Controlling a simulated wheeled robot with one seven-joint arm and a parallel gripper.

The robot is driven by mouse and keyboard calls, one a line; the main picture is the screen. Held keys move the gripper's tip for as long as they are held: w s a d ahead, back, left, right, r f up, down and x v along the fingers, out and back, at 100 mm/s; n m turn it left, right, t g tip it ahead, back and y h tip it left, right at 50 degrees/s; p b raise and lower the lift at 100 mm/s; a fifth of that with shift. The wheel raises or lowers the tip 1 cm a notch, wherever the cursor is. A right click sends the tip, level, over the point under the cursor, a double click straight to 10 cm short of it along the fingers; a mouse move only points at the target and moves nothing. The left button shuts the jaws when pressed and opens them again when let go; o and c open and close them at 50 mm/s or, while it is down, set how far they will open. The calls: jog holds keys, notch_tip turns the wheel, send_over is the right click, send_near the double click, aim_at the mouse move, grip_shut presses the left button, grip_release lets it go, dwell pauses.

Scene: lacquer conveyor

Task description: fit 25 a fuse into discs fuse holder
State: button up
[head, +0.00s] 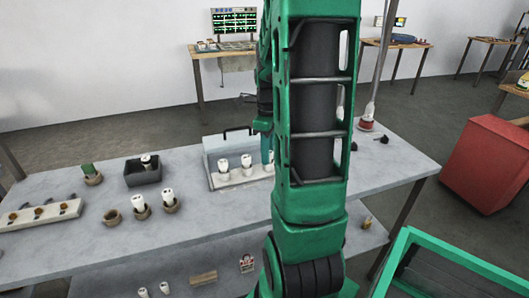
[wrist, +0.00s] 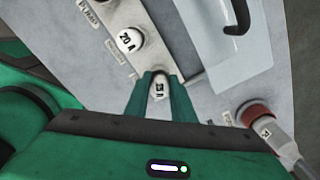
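In the wrist view a white fuse (wrist: 158,90) sits between the two green fingers of my gripper (wrist: 161,84). Its printed rating appears upside down and looks like 25 A. The fingers press against both its sides. It is over the fuse panel (wrist: 107,17), in line with a seated fuse marked 20 A (wrist: 124,40). Whether its lower end is in a socket is hidden. In the head view the panel (head: 228,184) holds two white fuses (head: 235,165), and my arm hides its right end. The small label strips are hard to read.
The panel's clear cover (wrist: 213,55) with a black handle stands raised behind the sockets. A red-based post (head: 366,125) stands to the right. On the bench's left are a dark bin (head: 143,178), several round cups (head: 111,219) and a switch strip (head: 42,215).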

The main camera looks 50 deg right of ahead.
jog(key=o, duration=0.4)
jog(key=shift+r, duration=0.1)
notch_tip(320, 180, up, 10)
jog(key=shift+r, duration=0.25)
dwell(0.6)
jog(key=s+a+f+n, duration=0.1)
jog(key=s+a+n, duration=0.3)
jog(key=n, duration=0.4)
jog(key=s+a+f+n, duration=0.2)
jog(key=s+a+n, duration=0.3)
jog(key=a+n, duration=0.2)
jog(key=s+a+f+n, duration=0.1)
jog(key=s+a+n, duration=0.4)
jog(key=n, duration=0.5)
jog(key=shift+s+a+f+n, duration=0.1)
jog(key=shift+a+f+n, duration=0.2)
jog(key=shift+f, duration=0.05)
